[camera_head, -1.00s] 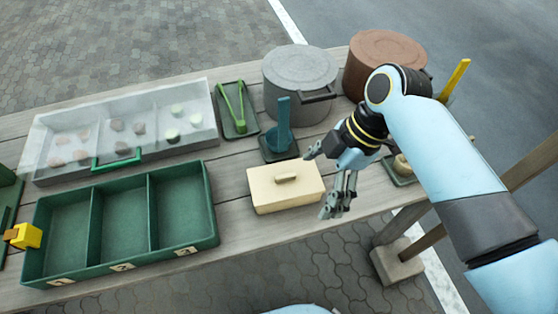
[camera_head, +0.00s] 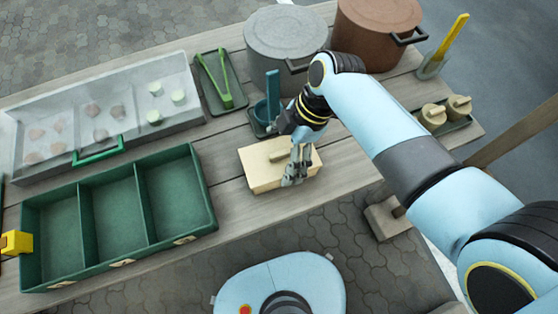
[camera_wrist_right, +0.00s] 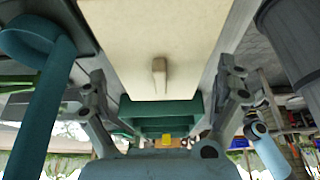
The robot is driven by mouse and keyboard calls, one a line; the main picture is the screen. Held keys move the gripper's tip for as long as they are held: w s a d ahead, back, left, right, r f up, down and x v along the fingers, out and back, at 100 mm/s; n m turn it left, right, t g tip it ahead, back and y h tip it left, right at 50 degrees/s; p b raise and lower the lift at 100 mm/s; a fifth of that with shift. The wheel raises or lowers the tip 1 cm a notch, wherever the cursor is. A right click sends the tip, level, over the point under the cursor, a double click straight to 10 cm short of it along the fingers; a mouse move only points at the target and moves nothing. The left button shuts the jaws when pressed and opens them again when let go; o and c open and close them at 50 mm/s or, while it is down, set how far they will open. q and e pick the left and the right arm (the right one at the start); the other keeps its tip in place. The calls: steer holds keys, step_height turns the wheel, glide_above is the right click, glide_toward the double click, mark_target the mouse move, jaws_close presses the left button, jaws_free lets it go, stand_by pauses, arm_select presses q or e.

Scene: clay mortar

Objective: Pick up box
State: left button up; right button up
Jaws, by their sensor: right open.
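A cream box (camera_head: 258,170) with a small bar handle (camera_head: 279,155) on its lid sits on the wooden table, right of the green bin. In the right wrist view the box (camera_wrist_right: 150,30) fills the top middle, with its handle (camera_wrist_right: 159,75) facing the camera between the fingers. My right gripper (camera_head: 285,150) is open at the right end of the box, one finger toward its far side and one toward its near side. The fingers partly hide that end, and I cannot tell whether they touch it. My left gripper is not in view.
A green three-compartment bin (camera_head: 118,262) stands left of the box, with a clear-lidded tray (camera_head: 190,118) behind it. A blue-handled tool (camera_head: 272,90), a grey pot (camera_head: 285,35) and a brown pot (camera_head: 375,18) stand behind. The table's front edge is close to the box.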

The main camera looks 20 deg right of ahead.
steer(key=shift+x, duration=1.1)
steer(key=c, duration=0.8)
steer(key=shift+c, duration=0.2)
